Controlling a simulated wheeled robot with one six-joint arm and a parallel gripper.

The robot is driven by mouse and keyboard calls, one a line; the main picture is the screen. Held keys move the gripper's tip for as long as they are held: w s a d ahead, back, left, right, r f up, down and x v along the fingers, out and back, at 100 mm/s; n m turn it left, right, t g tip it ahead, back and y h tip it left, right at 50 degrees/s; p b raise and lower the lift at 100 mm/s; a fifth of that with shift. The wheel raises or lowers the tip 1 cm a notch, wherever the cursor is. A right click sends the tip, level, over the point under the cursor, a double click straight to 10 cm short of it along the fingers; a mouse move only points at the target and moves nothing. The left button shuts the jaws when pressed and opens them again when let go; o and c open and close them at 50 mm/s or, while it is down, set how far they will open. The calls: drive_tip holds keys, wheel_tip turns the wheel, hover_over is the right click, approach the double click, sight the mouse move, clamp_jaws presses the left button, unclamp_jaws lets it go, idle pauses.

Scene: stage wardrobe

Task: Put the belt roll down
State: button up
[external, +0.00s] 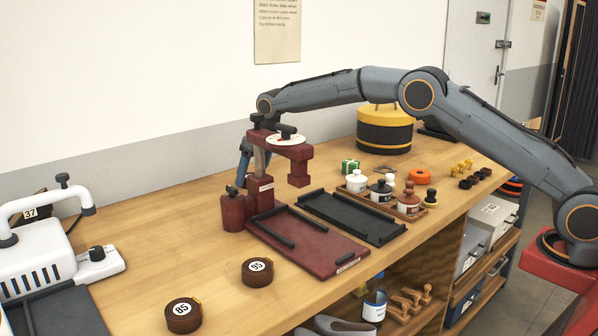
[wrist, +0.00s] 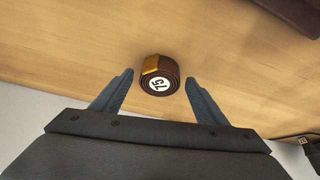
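A dark brown belt roll (wrist: 160,80) with a tan end and a white round label, seemingly 75, appears against the wooden tabletop in the wrist view. My gripper (wrist: 159,78) is open, with one finger on each side of the roll and a narrow gap showing at both. Whether the roll touches the wood is hard to tell. In the external view my gripper (external: 243,172) is behind the dark red press (external: 262,185), which hides the roll and the fingertips. Two other belt rolls marked 85, one nearer (external: 184,316) and one farther (external: 257,272), lie flat on the table front.
A red tray (external: 335,262) and a black tray (external: 385,238) lie right of the press. Several small jars stand in a wooden holder (external: 370,197). A white machine (external: 40,255) stands at the left. Bare tabletop (external: 165,232) lies left of the press.

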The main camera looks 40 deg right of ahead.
drive_tip(key=shift+s+r, duration=0.1)
drive_tip(key=shift+r, duration=0.4)
drive_tip(key=b+v, duration=0.1)
drive_tip(key=v, duration=1)
drive_tip(key=shift+s+d+r, duration=0.1)
drive_tip(key=shift+r, duration=0.05)
